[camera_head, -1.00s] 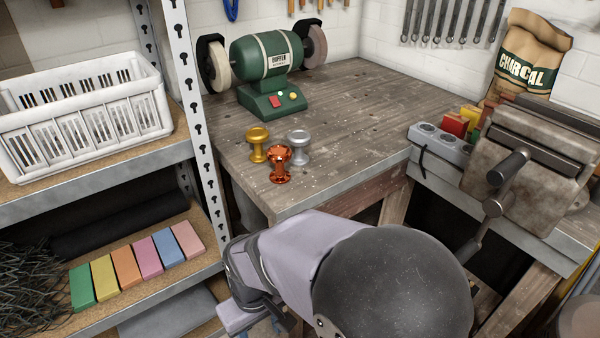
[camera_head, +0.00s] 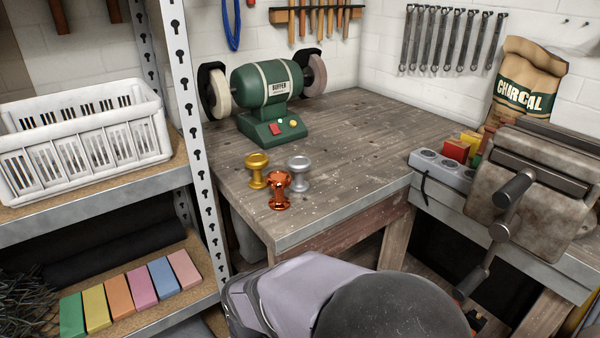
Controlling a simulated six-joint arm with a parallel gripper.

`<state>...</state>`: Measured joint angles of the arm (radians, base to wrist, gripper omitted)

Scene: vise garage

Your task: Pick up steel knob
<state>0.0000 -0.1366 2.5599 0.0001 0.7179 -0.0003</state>
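The steel knob (camera_head: 299,174) is silver-grey and spool-shaped. It stands upright on the wooden workbench (camera_head: 345,135), near its front left corner. A gold knob (camera_head: 257,170) stands to its left, and a shiny copper-orange knob (camera_head: 278,191) stands in front, partly overlapping the others in the view. My arm shows only as lilac and dark grey links at the bottom of the head view, below the bench's front edge. My gripper is not in view, so its state is hidden. Nothing of mine touches the knobs.
A green buffer (camera_head: 263,87) stands behind the knobs. A metal shelf upright (camera_head: 192,130) rises left of the bench, with a white basket (camera_head: 85,145) on the shelf. A vise (camera_head: 530,185) and a grey power strip (camera_head: 440,168) are at right. The bench's middle is clear.

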